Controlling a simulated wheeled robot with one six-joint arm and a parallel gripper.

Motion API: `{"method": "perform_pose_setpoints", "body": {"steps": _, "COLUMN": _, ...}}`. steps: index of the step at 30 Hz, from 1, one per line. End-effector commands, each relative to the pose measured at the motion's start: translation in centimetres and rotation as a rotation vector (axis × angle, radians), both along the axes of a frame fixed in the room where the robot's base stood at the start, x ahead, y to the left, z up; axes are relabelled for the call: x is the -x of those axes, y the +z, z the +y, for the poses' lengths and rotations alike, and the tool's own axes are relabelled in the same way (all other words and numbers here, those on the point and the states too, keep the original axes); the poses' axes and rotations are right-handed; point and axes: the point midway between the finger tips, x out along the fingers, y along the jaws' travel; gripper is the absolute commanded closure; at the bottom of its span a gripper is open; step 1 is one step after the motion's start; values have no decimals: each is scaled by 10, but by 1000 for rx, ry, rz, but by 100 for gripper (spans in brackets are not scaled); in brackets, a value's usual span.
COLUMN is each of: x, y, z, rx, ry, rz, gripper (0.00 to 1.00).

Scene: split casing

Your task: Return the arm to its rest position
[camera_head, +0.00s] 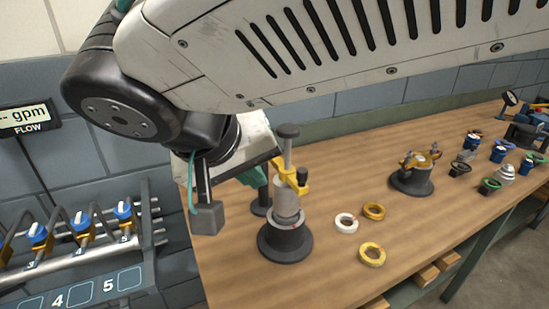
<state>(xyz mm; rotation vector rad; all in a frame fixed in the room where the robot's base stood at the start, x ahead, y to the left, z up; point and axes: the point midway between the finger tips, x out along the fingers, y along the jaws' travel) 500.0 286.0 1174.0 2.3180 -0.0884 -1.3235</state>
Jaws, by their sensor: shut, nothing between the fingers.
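My arm (230,60) reaches across the top of the view from the right and bends down at its dark joint on the left. My gripper (206,217) points down at the left end of the wooden bench. Its grey fingertip end is shut and nothing shows in it. It is left of the grey upright casing (287,205), apart from it in the picture. The casing stands on a dark round base and has a yellow clamp piece (294,181) on its upper part. The wrist hides part of the area behind it.
The wooden bench (330,275) runs to the right. Two yellow rings (372,255) and a white ring (346,223) lie beside the casing. A brass fitting on a dark base (412,176) and several small valves stand farther right. A pipe rack (85,250) is at left.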

Motion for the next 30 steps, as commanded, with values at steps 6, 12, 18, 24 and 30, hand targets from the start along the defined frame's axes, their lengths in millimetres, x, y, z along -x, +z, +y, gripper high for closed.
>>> {"method": "perform_pose_setpoints", "body": {"steps": 6, "x": 6, "y": 3, "z": 2, "rx": 44, "ry": 80, "rz": 41, "gripper": 100}}
{"method": "perform_pose_setpoints", "body": {"steps": 12, "x": 26, "y": -27, "z": -21, "rx": 131, "ry": 242, "rz": 224, "gripper": 100}}
{"method": "perform_pose_setpoints", "body": {"steps": 18, "x": 27, "y": -44, "z": -81, "rx": 116, "ry": 278, "rz": 391, "gripper": 100}}
{"method": "perform_pose_setpoints", "body": {"steps": 24, "x": 32, "y": -57, "z": -146, "rx": 28, "ry": 249, "rz": 505, "gripper": 100}}
{"method": "perform_pose_setpoints", "body": {"steps": 30, "x": 48, "y": -70, "z": -213, "rx": -126, "ry": 160, "rz": 558, "gripper": 100}}
